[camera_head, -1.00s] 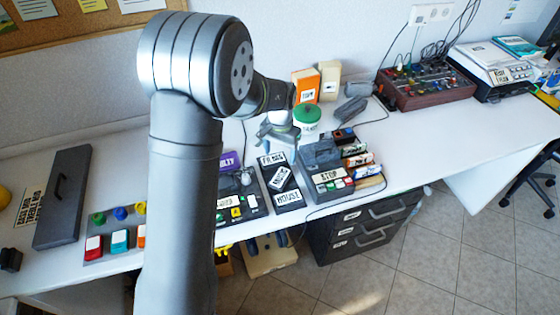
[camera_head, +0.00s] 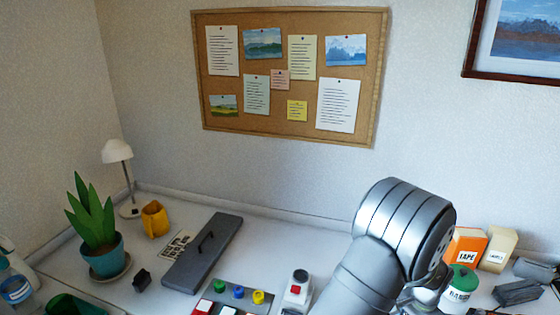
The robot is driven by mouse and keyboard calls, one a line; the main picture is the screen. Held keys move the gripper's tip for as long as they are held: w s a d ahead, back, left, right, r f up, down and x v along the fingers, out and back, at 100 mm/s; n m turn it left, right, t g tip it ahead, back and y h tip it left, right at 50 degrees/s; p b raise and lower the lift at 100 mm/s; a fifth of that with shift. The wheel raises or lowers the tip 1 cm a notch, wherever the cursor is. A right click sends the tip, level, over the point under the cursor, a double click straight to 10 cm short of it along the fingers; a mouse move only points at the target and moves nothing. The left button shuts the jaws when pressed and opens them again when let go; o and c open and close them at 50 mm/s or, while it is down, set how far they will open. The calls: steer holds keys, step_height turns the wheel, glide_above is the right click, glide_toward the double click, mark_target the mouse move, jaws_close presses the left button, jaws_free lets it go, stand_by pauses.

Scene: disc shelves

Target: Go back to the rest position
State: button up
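My grey arm stands in the lower right of the head view, its rounded elbow in front of the wall and desk. Only a small part of my gripper (camera_head: 415,302) shows below the elbow, left of a white jar with a green lid (camera_head: 461,284). My arm and the lower picture edge hide most of the gripper, so its fingers cannot be made out. I cannot tell whether it holds anything.
Orange and cream boxes (camera_head: 466,247) stand behind the jar. A dark handled panel (camera_head: 203,253), coloured-button panel (camera_head: 237,293), white red-button device (camera_head: 297,289), yellow mug (camera_head: 155,219), lamp (camera_head: 117,152) and plant (camera_head: 92,215) occupy the desk. A corkboard (camera_head: 385,75) hangs behind.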

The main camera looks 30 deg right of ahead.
step_height(320, 180, down, 4)
steer(key=shift+f, duration=0.15)
steer(key=shift+r, duration=1.95)
steer(key=shift+f, duration=0.1)
